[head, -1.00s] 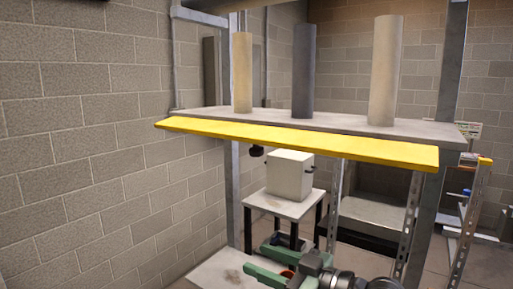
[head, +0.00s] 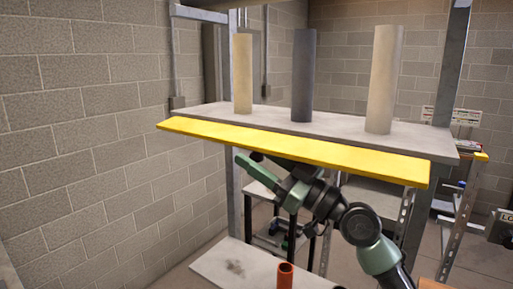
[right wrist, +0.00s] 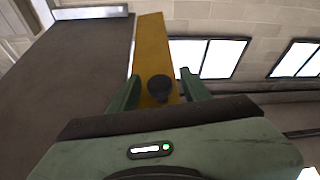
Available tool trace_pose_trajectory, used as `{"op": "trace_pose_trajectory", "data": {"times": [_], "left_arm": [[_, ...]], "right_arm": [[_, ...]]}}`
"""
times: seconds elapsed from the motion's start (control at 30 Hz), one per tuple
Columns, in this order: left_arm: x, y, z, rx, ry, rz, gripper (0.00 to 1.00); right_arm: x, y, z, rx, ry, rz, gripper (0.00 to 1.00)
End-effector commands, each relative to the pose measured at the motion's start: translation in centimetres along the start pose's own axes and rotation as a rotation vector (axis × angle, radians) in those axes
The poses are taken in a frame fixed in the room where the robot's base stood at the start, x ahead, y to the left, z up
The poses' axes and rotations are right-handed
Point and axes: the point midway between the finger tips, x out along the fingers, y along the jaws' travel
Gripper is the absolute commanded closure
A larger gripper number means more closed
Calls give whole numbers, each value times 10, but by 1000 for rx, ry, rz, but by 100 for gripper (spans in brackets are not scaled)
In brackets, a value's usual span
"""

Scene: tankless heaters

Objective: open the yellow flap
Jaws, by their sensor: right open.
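The yellow flap (head: 290,148) is a long board along the front edge of the grey shelf, sloping down toward me. In the right wrist view the flap (right wrist: 152,50) is a yellow strip with a round black knob (right wrist: 160,88) in front of it. My right gripper (head: 248,160) is just below the flap's left half. Its green fingers (right wrist: 158,96) are open, one on each side of the knob, with gaps visible. The gripper hides most of the knob in the head view. My left gripper is out of view.
Three upright cylinders, cream (head: 243,75), dark grey (head: 303,75) and beige (head: 383,80), stand on the shelf (head: 345,133). Metal posts frame it. An orange tube (head: 285,275) stands on the lower board (head: 235,268). A block wall (head: 90,130) is on the left.

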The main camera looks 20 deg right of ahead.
Motion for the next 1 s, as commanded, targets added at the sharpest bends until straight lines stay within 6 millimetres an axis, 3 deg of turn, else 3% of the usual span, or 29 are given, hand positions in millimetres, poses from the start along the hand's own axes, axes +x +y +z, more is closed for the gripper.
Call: {"op": "trace_pose_trajectory", "data": {"times": [0.23,0.27,0.4,0.43,1.0], "left_arm": [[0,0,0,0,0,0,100],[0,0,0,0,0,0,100],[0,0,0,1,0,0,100],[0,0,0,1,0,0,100],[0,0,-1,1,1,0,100]], "right_arm": [[1,0,1,0,-1,0,53],[1,0,1,0,-1,0,58],[1,0,1,1,0,0,97],[1,0,1,1,0,0,100],[1,0,0,1,0,0,100]]}}
